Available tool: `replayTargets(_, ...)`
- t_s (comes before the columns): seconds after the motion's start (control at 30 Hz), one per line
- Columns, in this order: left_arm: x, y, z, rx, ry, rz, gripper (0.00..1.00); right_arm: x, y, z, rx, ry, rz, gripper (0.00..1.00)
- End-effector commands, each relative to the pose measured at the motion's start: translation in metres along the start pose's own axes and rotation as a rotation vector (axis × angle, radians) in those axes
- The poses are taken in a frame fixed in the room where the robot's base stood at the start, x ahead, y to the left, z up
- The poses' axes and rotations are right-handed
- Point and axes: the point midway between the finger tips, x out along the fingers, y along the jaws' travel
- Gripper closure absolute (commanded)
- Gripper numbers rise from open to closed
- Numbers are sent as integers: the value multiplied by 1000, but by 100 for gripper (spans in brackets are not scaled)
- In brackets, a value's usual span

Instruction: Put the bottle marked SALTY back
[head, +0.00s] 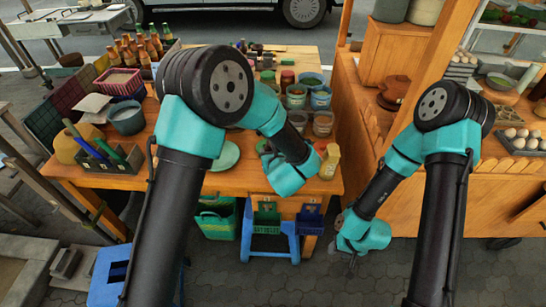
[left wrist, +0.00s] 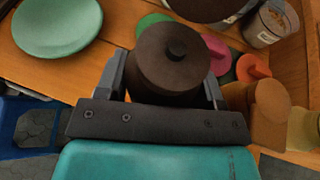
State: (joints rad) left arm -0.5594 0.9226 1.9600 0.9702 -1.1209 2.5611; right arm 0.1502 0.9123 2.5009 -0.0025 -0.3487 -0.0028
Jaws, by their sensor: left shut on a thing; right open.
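In the left wrist view my left gripper (left wrist: 165,95) has its fingers on both sides of a dark brown round container (left wrist: 172,62) with a small knob on top. In the head view my left gripper (head: 283,172) is low over the front right of the wooden table, and my arm hides what it holds. A yellowish bottle (head: 330,160) stands just right of it. No SALTY marking can be read in either view. My right gripper (head: 352,257) is open and empty, low over the pavement between the table and the right stall.
Several jars (head: 297,96) stand behind my left gripper. A green plate (left wrist: 58,24) lies to its left in the left wrist view. A tan-topped container (left wrist: 265,98) is close to the right finger. Brown bottles (head: 142,50) stand at the back left of the table.

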Motion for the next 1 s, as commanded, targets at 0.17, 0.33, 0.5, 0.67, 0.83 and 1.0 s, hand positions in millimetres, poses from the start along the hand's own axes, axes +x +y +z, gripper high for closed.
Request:
replayTargets(0.17, 7, -2, 3, -1, -2, 0, 65, 0, 0, 0, 0, 0, 0, 57)
replayTargets(0.33, 7, -2, 3, -1, -2, -1, 65, 0, 0, 0, 0, 0, 0, 57)
replayTargets(0.5, 12, -3, 5, -2, -3, 0, 65, 0, 0, 0, 0, 0, 0, 57)
replayTargets(0.67, 22, -4, -11, 2, 1, -1, 65, 0, 0, 0, 0, 0, 0, 57)
replayTargets(0.83, 28, -3, -26, 0, -2, 0, 65, 0, 0, 0, 0, 0, 0, 57)
replayTargets(1.0, 28, -4, -27, 0, -3, 0, 65, 0, 0, 0, 0, 0, 0, 57)
